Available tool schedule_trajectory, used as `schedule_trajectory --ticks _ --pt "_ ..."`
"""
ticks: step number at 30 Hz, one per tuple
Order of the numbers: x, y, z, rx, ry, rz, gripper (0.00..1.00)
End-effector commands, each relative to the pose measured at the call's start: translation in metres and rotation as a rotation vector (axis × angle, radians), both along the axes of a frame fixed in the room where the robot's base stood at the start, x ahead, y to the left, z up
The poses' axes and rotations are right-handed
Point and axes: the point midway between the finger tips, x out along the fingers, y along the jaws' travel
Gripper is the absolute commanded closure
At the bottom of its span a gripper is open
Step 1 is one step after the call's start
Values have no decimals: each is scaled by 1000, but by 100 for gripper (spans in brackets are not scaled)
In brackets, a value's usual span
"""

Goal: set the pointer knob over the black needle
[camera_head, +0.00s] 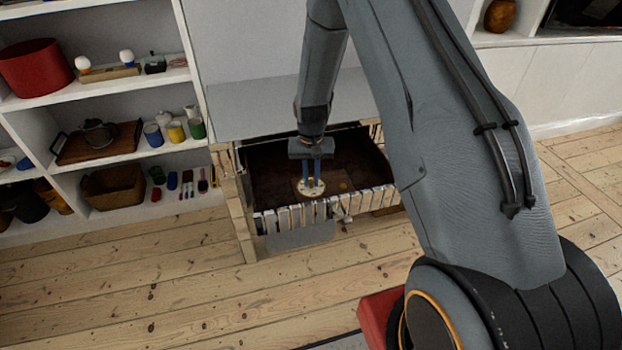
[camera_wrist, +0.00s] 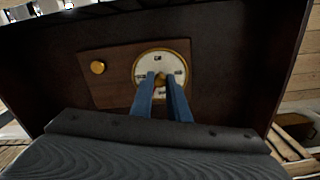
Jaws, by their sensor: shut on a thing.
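A round pale dial with a gold rim (camera_wrist: 152,62) is set on a brown wooden plate (camera_wrist: 112,88) in the wrist view. It also shows in the head view (camera_head: 304,190). My gripper (camera_wrist: 163,84) has its two blue fingers over the dial's middle, shut on the pointer knob (camera_wrist: 161,78), which is mostly hidden between the fingertips. The head view shows my gripper (camera_head: 311,186) reaching down to the dial from above. Small dark marks show on the dial face. I cannot make out the black needle or the knob's pointing direction.
A small gold knob (camera_wrist: 97,67) sits on the same plate, left of the dial. The plate lies on a dark brown surface (camera_head: 270,165) edged by a row of pale slats (camera_head: 345,203). White shelves (camera_head: 105,170) with several objects stand at the left. Floorboards (camera_head: 150,280) in front are clear.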

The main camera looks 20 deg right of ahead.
Motion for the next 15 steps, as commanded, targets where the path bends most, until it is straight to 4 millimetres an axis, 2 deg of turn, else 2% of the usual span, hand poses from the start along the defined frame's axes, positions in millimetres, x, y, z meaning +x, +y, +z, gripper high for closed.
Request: schedule_trajectory --ticks 13,14,15 --pt "0 0 1 0 -1 -7 100" --pt "0 0 1 0 -1 -7 80" --pt "0 0 1 0 -1 -7 73"
